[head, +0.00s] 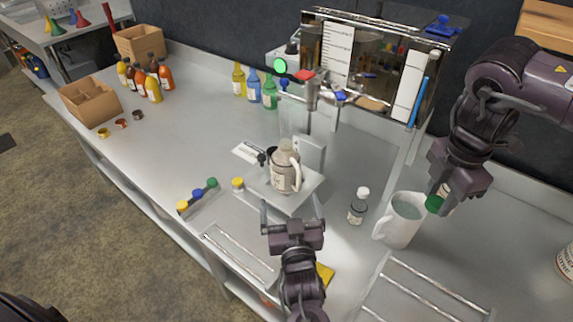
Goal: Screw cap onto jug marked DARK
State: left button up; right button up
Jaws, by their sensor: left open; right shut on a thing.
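A beige jug (284,172) with a loop handle stands upright on a pale platform under a spout with a red top (304,76). Its label is too small to read. My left gripper (292,212) is open and empty, in front of the platform, with its fingers spread towards the jug. My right gripper (447,194) is shut on a small green thing (433,203), perhaps a bottle or cap, beside the white pitcher's rim. A tray (200,202) with yellow, blue and green caps lies left of the platform. A yellow cap (238,184) lies closer to it.
A white pitcher (402,225) and a small white-capped bottle (358,208) stand right of the platform. Wire racks (236,258) lie along the front. The counter's left middle is clear.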

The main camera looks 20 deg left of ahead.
aim_at(288, 176)
pick_arm(q)
jog(key=x, duration=0.7)
jog(key=shift+a+f+p, duration=0.1)
jog(key=shift+f+p, duration=0.05)
jog(key=shift+p, duration=0.25)
jog(key=shift+w, duration=0.15)
jog(key=x, duration=0.3)
jog(key=f+x, duration=0.1)
jog(key=x, duration=0.1)
jog(key=shift+w+d+p, duration=0.25)
jog(key=shift+d+p, duration=0.05)
jog(key=shift+r, duration=0.1)
jog(key=c, duration=1.6)
jog(key=shift+o, duration=0.2)
jog(key=shift+r, duration=0.2)
